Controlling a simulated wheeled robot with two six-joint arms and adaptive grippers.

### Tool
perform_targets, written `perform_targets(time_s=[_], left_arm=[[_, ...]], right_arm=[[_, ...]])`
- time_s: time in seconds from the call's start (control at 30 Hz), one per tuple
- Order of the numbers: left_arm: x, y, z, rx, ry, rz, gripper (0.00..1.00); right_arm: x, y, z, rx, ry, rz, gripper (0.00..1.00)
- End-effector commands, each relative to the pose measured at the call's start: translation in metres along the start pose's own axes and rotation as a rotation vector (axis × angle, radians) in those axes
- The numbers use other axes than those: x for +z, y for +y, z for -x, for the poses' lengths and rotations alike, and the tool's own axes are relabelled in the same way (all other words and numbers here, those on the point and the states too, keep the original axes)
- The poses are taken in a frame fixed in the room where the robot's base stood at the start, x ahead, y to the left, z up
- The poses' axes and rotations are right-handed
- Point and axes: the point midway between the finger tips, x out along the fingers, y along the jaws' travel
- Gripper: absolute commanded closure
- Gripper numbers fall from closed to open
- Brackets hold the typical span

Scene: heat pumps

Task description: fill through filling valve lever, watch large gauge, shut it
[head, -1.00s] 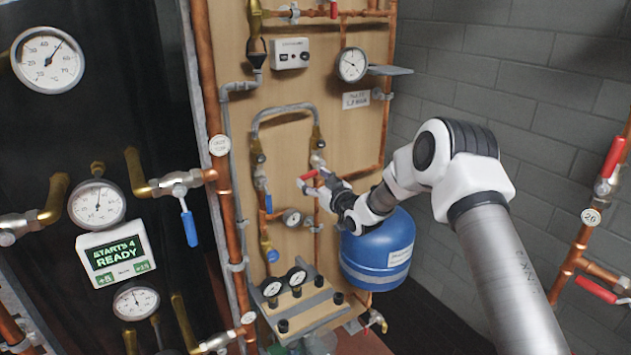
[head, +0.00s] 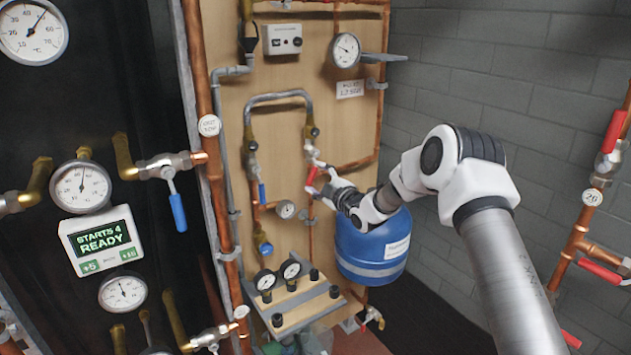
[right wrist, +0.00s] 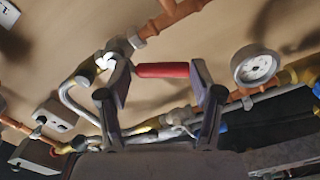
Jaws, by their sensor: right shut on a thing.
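The red filling valve lever (head: 311,176) is on the copper pipe of the wooden board, below a brass and steel fitting. My right gripper (head: 316,188) reaches it from the right and is shut on it. In the right wrist view the red lever (right wrist: 163,70) lies across between the two fingertips (right wrist: 160,82). The large gauge (head: 346,50) is at the board's upper right, with a white face and dark needle; its reading is too small to tell. My left gripper is out of view.
A blue tank (head: 365,252) stands just below my right gripper. A manifold with two gauges (head: 300,300) is below.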

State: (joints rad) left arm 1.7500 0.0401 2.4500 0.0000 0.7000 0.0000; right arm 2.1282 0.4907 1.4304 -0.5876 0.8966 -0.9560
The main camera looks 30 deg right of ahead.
Motion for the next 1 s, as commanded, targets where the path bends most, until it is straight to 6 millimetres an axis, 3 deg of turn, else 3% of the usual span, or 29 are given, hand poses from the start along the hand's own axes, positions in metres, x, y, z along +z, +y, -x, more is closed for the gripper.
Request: perform_targets(time_s=[0.4, 0.97, 1.0], left_arm=[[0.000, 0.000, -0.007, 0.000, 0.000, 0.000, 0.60], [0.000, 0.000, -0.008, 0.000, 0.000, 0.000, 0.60], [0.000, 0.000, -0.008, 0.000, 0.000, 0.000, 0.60]], right_arm=[[0.013, -0.001, 0.000, -0.007, 0.001, 0.232, 0.97], [0.015, 0.000, 0.000, -0.007, 0.000, 0.269, 0.97], [0.015, 0.000, 0.000, -0.007, 0.000, 0.268, 0.28]])
